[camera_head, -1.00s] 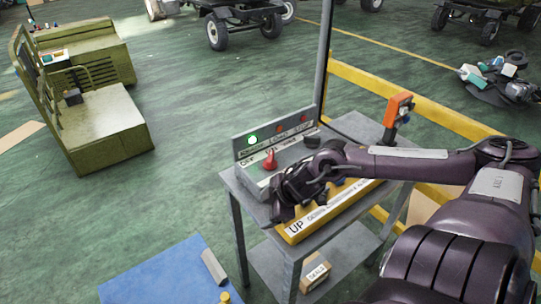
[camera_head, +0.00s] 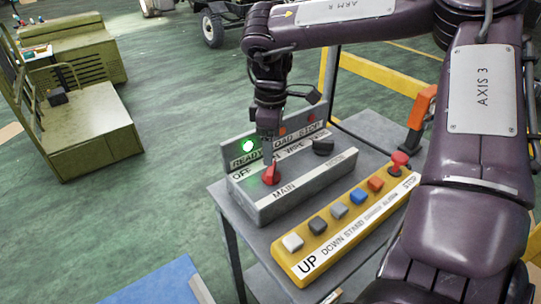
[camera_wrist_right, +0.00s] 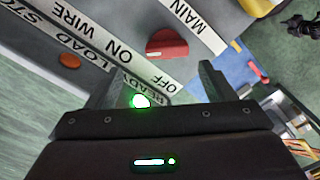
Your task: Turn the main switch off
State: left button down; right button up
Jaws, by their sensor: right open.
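The main switch is a red rotary knob (camera_head: 271,174) on a grey control box, above the MAIN label and near the OFF lettering. I cannot tell for sure which mark it points to. My right gripper (camera_head: 267,158) points down just above and behind the knob. In the right wrist view the knob (camera_wrist_right: 167,43) lies beyond the open, empty fingers (camera_wrist_right: 160,82), roughly between their lines, and no contact shows. A green lamp (camera_head: 249,146) is lit over READY. My left gripper is not in view.
A black knob (camera_head: 323,146) sits right of the red one. A yellow button box (camera_head: 320,262) with several buttons and a red mushroom button (camera_head: 398,162) lies in front. An orange-handled device (camera_head: 421,108) stands at the table's right.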

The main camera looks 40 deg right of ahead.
aim_at(272, 168)
jog(key=shift+s+a+f+p, duration=0.35)
jog(key=shift+s+a+f, duration=0.25)
jog(key=shift+s+f, duration=0.15)
jog(key=f, duration=0.3)
jog(key=shift+w+d+p, duration=0.15)
jog(key=shift+w+p, duration=0.05)
jog(key=shift+p, duration=0.1)
jog(key=shift+w+d+f, duration=0.1)
jog(key=shift+f, duration=0.4)
jog(key=shift+w+d+f, duration=0.1)
jog(key=shift+f, duration=0.4)
jog(key=shift+s+a, duration=0.1)
jog(key=shift+a, duration=0.05)
jog(key=shift+f, duration=0.15)
jog(key=c, duration=1)
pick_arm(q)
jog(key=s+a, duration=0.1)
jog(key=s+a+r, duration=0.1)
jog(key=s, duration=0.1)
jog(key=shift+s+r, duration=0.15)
